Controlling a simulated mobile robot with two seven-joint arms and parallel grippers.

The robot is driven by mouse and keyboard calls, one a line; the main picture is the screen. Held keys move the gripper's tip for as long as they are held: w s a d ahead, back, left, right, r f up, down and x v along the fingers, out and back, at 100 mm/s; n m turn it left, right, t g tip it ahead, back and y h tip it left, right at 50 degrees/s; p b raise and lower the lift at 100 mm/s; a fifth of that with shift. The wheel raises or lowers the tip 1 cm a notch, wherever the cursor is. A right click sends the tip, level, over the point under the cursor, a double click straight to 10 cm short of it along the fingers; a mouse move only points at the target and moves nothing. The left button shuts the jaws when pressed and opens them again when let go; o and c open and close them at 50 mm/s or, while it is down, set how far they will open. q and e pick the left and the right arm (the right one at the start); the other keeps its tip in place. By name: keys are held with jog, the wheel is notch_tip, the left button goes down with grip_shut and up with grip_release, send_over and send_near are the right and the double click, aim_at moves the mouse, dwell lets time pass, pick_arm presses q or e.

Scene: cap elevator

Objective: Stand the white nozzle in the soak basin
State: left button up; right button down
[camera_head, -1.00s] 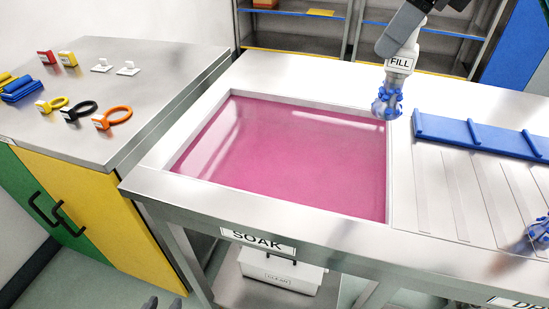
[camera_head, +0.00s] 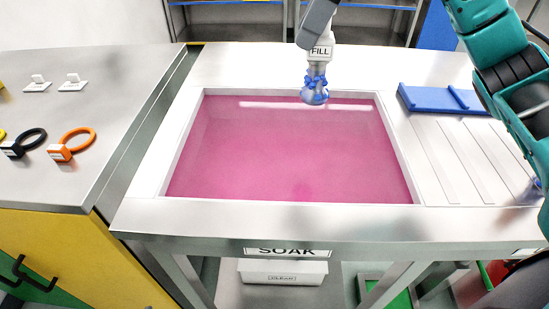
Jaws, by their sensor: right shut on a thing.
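The soak basin (camera_head: 178,160) is a rectangular sink filled with pink liquid, set in the steel counter, with a SOAK label on its front. No nozzle shows standing in it. My left gripper is not in view.
A grooved drainboard with a blue rail (camera_head: 440,99) and a small bluish item (camera_head: 531,190) lies right. Black (camera_head: 28,142) and orange rings (camera_head: 78,140) lie on the left counter.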

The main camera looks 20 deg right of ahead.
pick_arm(q)
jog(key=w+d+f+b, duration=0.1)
jog(key=b, duration=0.2)
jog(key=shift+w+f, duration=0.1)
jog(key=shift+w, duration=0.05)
pick_arm(e)
notch_tip(320, 180, down, 20)
jog(key=shift+w+a, duration=0.25)
jog(key=shift+a, duration=0.05)
jog(key=shift+f, duration=0.1)
jog(key=shift+f+b, duration=0.2)
jog(key=shift+b, duration=0.2)
jog(key=c, duration=0.6)
grip_release()
jog(key=shift+r, duration=0.15)
